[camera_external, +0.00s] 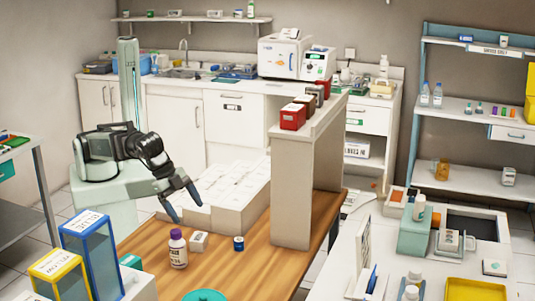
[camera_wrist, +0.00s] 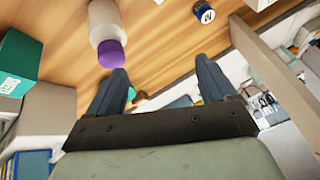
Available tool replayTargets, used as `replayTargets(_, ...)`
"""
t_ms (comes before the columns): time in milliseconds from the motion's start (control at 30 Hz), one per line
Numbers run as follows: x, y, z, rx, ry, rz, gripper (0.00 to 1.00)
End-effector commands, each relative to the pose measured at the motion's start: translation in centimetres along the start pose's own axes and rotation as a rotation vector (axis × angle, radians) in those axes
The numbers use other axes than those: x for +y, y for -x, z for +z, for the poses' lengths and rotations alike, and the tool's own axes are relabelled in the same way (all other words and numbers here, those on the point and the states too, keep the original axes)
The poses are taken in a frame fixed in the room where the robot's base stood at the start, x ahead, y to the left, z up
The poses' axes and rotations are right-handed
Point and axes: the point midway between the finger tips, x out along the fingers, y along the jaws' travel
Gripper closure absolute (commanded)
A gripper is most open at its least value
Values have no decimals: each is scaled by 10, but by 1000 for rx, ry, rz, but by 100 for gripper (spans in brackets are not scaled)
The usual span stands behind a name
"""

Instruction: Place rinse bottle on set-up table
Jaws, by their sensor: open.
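A white bottle with a purple cap and a printed label (camera_external: 178,250) stands upright on the wooden tabletop (camera_external: 262,262); it looks like the rinse bottle, though its label is too small to read. It also shows in the wrist view (camera_wrist: 104,28), top left, with its purple cap toward my gripper. My gripper (camera_external: 182,205) is open and empty, its two dark blue fingers pointing down above the wooden top, behind the bottle. In the wrist view, my fingers (camera_wrist: 160,85) are spread, with the bottle beyond them and apart. I cannot tell which table is the set-up table.
A small white box (camera_external: 198,242) and a dark blue jar (camera_external: 239,243) stand right of the bottle. Blue (camera_external: 92,255) and yellow (camera_external: 62,278) framed bins stand at left. A tall divider (camera_external: 292,185) and stepped white blocks (camera_external: 238,190) border the wooden top. A white counter (camera_external: 335,270) is at right.

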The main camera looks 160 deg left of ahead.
Motion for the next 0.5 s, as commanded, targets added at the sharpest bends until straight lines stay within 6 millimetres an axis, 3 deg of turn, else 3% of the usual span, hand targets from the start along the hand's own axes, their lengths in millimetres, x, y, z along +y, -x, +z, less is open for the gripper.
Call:
replayTargets(267, 4, 7, 0, -75, 638, 300, 16)
replayTargets(500, 4, 30, -8, -249, 1182, 555, 16)
